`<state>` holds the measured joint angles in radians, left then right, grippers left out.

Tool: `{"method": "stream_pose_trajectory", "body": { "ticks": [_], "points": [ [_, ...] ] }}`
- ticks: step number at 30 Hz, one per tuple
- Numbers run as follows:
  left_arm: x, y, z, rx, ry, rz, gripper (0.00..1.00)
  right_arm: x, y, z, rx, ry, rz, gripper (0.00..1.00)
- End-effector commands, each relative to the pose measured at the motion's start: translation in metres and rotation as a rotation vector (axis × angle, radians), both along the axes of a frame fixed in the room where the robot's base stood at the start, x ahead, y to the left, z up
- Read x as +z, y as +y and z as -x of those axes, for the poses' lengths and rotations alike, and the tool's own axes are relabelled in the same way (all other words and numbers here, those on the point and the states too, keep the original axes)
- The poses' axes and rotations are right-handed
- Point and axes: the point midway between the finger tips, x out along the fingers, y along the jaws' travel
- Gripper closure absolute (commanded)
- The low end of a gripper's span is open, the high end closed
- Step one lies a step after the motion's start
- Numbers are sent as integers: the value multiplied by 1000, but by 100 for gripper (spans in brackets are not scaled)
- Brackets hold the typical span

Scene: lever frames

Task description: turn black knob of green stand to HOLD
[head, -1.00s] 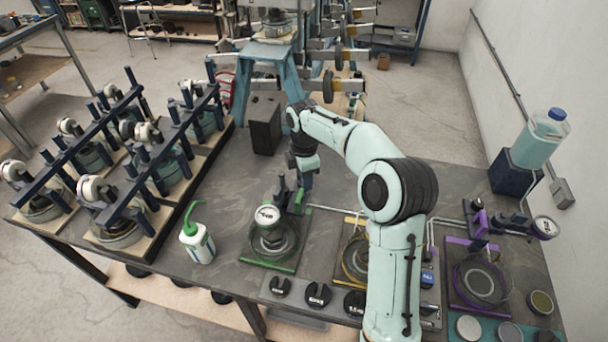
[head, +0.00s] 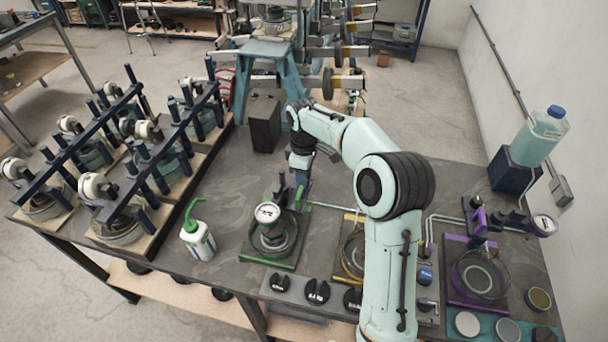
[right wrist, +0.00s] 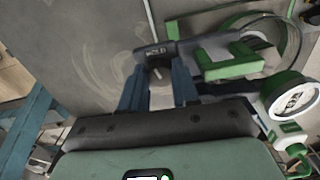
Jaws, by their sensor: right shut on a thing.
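The green stand (head: 268,262) is on the dark bench, left of the yellow stand, with a round white dial (head: 267,213) at its top. It also shows at the upper right of the right wrist view, with a green bracket (right wrist: 225,62). The stand's black knob (right wrist: 190,47) lies by the bracket, near the lettering HOLD. My right gripper (right wrist: 158,75) has its two blue fingers at the knob and is shut on it. In the head view my right gripper (head: 300,183) is just behind the stand, and the knob is hard to make out. My left gripper is out of view.
A green-capped white bottle (head: 197,240) stands left of the stand. A yellow-based stand (head: 350,255) and a purple stand (head: 470,243) are to the right. A strip with several black knobs (head: 317,291) lies in front. Racks (head: 140,200) fill the left.

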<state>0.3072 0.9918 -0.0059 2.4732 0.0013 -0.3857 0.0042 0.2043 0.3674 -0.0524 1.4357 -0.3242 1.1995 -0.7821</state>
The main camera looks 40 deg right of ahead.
Motion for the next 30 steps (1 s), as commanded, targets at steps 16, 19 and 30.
{"method": "stream_pose_trajectory", "body": {
  "ticks": [16,19,30],
  "points": [
    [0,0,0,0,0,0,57,0,0,0,-11,-2,0,47],
    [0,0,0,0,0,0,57,0,0,0,-11,-1,-1,44],
    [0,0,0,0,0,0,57,0,0,0,83,1,-2,44]
  ]
}}
